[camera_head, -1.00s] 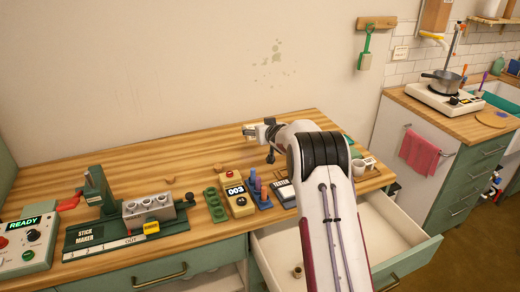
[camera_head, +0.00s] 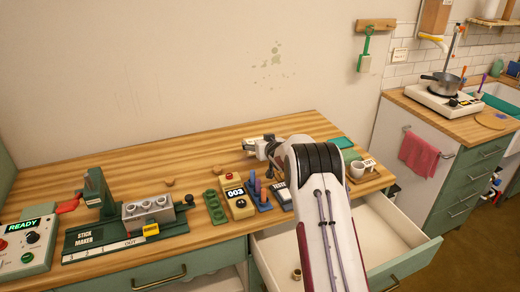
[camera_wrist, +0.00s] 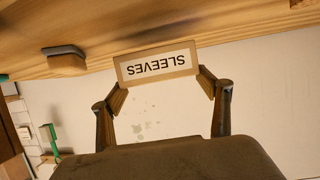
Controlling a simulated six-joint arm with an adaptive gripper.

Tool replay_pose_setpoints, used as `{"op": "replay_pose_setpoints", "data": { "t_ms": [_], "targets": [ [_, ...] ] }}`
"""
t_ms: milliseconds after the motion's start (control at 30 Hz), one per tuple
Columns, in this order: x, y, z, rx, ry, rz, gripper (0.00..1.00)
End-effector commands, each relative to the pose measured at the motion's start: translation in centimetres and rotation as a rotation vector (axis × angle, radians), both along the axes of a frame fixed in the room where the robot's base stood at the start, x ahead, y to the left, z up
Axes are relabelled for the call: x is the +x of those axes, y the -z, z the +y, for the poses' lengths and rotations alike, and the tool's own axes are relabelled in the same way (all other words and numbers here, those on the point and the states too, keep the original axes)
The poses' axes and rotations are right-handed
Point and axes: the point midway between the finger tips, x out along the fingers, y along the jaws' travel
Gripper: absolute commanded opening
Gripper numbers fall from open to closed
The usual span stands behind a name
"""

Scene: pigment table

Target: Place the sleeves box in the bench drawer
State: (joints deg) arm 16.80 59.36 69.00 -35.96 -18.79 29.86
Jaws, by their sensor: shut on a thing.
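The sleeves box (camera_wrist: 157,65) is a small cardboard-brown box with a white SLEEVES label, upside down in the wrist view. My gripper (camera_wrist: 158,84) is shut on it, one finger at each side. In the head view my gripper (camera_head: 254,143) is above the back of the wooden bench top, and the box cannot be told apart clearly there. The bench drawer (camera_head: 408,262) is pulled open at the bench's right front. Its pale inside shows a small brass-coloured ring-like piece (camera_head: 296,274). My arm hides the middle of the drawer.
The stick maker (camera_head: 130,232), a green holed rack (camera_head: 215,207), a yellow 003 device (camera_head: 239,197) and a tester (camera_head: 281,192) line the bench front. The back left of the bench is mostly clear.

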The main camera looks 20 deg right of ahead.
Motion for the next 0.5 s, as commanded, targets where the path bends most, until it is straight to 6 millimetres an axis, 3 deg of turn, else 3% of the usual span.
{"op": "replay_pose_setpoints", "data": {
  "t_ms": [200, 500],
  "targets": [
    [0.0, 2.4, 0.0, 0.001, 0.0, 0.0, 0.52],
    [0.0, 2.7, 0.0, 0.0, 0.001, -0.001, 0.52]
  ]
}}
